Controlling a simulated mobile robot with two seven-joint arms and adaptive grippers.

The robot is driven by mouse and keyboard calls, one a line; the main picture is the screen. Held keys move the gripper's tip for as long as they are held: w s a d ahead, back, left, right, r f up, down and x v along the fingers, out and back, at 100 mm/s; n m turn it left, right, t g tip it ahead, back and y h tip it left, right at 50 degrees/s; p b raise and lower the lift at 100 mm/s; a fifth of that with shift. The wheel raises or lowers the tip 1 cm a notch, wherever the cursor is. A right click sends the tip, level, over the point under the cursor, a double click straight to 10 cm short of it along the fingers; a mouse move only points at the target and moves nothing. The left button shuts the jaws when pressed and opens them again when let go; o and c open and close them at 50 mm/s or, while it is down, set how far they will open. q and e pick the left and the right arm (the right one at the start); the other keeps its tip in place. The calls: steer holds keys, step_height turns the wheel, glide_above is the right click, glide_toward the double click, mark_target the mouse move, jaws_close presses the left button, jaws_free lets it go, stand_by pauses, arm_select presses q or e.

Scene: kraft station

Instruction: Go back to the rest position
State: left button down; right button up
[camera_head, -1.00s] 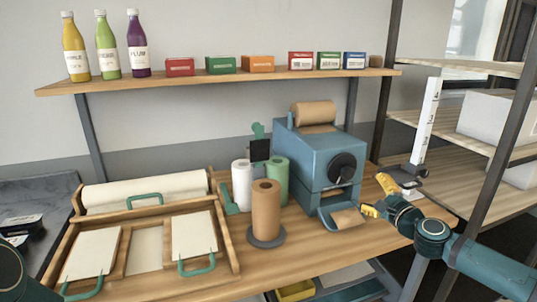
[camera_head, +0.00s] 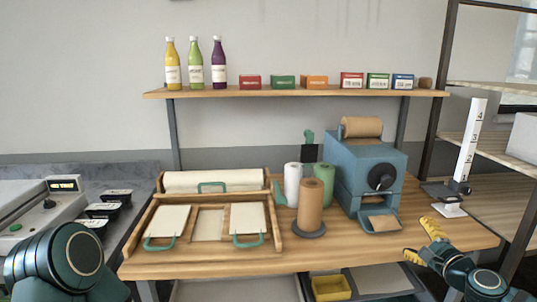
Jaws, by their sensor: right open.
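My right gripper (camera_head: 423,242) has yellow fingers and is open and empty. It is at the right front edge of the wooden table (camera_head: 330,252), to the right of and apart from the blue paper dispenser (camera_head: 362,172). A piece of brown paper (camera_head: 384,223) lies in the dispenser's front tray. My left arm comes in at the lower left corner, but its gripper is out of the picture.
A wooden tray (camera_head: 274,212) with white sheets and green handles is on the table's left. Brown (camera_head: 310,206), white and green rolls stand mid-table. A shelf (camera_head: 300,92) holds bottles and small boxes. A shelving rack stands at right. A yellow bin (camera_head: 331,288) is below.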

steer(key=s+a+f+n+g+y, duration=0.2)
steer(key=a+f+n+g+y, duration=0.15)
steer(key=a+f, duration=0.75)
steer(key=s+a+f+n+g+y, duration=0.15)
steer(key=a+f+n+g, duration=0.5)
steer(key=a, duration=0.85)
steer(key=s+a+f+n+g, duration=0.3)
steer(key=s+a+f, duration=0.4)
steer(key=s+f, duration=0.4)
steer(key=s+d+f+n+g+h, duration=0.1)
steer(key=s+f+n+h, duration=0.1)
steer(key=s, duration=0.3)
steer(key=s+d+f+n+g+h, duration=0.1)
steer(key=s+d+f+n+h, duration=0.1)
steer(key=s, duration=0.3)
steer(key=shift+d+f+n, duration=0.25)
steer(key=shift+f+n, duration=0.1)
steer(key=shift+n, duration=0.15)
steer(key=shift+a, duration=0.1)
